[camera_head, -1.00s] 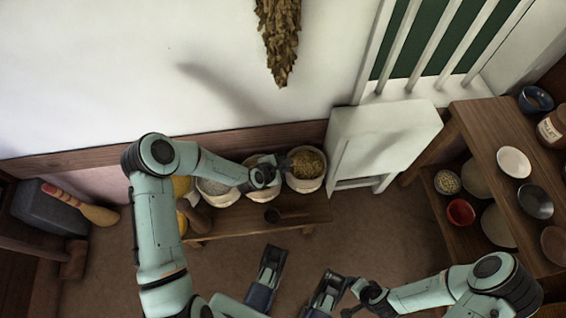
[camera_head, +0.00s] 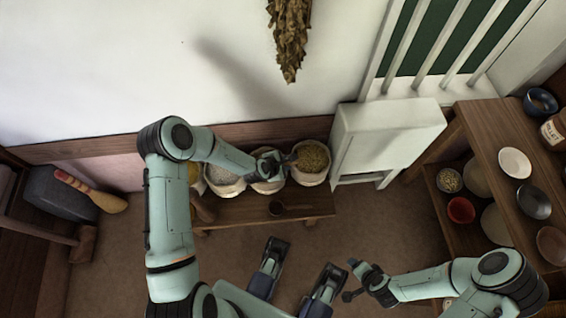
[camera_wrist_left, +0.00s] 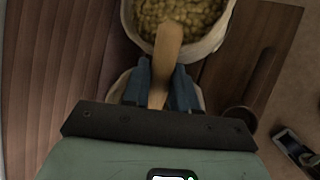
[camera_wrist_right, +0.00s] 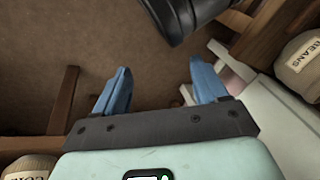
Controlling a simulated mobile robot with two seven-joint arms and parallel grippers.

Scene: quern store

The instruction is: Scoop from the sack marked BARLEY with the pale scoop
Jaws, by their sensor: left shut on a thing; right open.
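My left gripper (camera_wrist_left: 163,75) is shut on the pale wooden handle of a scoop (camera_wrist_left: 169,38). The scoop reaches over the rim of an open cloth sack (camera_wrist_left: 213,42) of yellowish grain. I cannot tell how deep its far end sits. In the head view this sack (camera_head: 312,178) is the rightmost on the bench, and my left gripper (camera_head: 282,162) is at its left side. No marking on it is legible, so I cannot tell whether it says BARLEY. My right gripper (camera_wrist_right: 158,75) is open and empty, away from the bench; it also shows in the head view (camera_head: 351,280).
A sack of pale grain (camera_head: 222,175) and others stand left on the low bench (camera_head: 235,212). A dark scoop (camera_head: 277,208) lies at the bench front. A white cabinet (camera_head: 385,135) stands close right of the sacks. Shelves with bowls (camera_head: 515,163) are farther right.

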